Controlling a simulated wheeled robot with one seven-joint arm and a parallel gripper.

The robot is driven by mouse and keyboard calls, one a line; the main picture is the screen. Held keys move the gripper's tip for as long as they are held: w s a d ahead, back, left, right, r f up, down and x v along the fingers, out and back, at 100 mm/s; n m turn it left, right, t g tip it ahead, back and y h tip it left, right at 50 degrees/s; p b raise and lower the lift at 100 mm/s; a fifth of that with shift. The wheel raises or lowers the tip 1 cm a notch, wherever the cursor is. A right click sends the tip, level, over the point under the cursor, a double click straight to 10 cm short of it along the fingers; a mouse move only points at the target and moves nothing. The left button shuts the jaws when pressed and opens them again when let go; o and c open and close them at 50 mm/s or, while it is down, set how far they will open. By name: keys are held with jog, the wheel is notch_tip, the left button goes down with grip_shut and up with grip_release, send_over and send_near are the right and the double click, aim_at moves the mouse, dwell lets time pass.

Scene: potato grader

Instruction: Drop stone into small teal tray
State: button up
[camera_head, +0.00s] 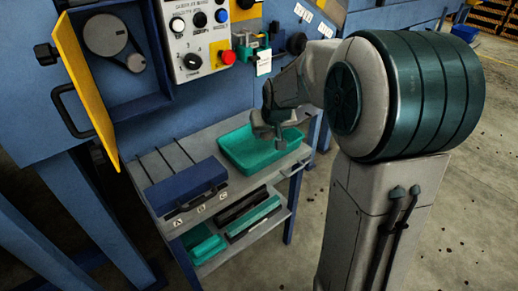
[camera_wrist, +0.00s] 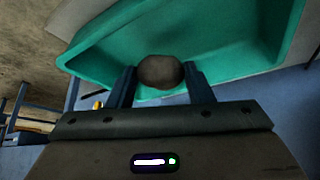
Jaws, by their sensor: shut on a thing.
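In the wrist view, a round grey-brown stone (camera_wrist: 160,71) is held between the two fingers of my gripper (camera_wrist: 161,78). The stone appears over the tray. In the head view, my gripper (camera_head: 272,132) hangs over the right part of the tray. The stone is hard to make out there.
A dark blue case (camera_head: 186,184) lies on the cart top (camera_head: 220,195) left of the tray. Teal bins (camera_head: 204,244) are on the lower shelf. Behind stands a blue machine with a control panel (camera_head: 195,35) and an open yellow-edged door (camera_head: 85,85). Floor at right is mostly clear.

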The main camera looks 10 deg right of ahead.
jog(key=o, duration=1.1)
jog(key=p+v, duration=0.4)
jog(key=v, duration=0.9)
jog(key=shift+s+r, duration=0.2)
jog(key=shift+r, duration=0.15)
jog(key=shift+r+p, duration=0.15)
jog(key=shift+p, duration=0.2)
jog(key=s+a+r+g+p, duration=0.2)
jog(key=s+r+g+p, duration=0.1)
jog(key=s+r+p, duration=1.6)
jog(key=r+p, duration=0.1)
jog(key=p, duration=0.5)
jog(key=shift+s+a+p, duration=0.15)
jog(key=shift+s+p, duration=0.2)
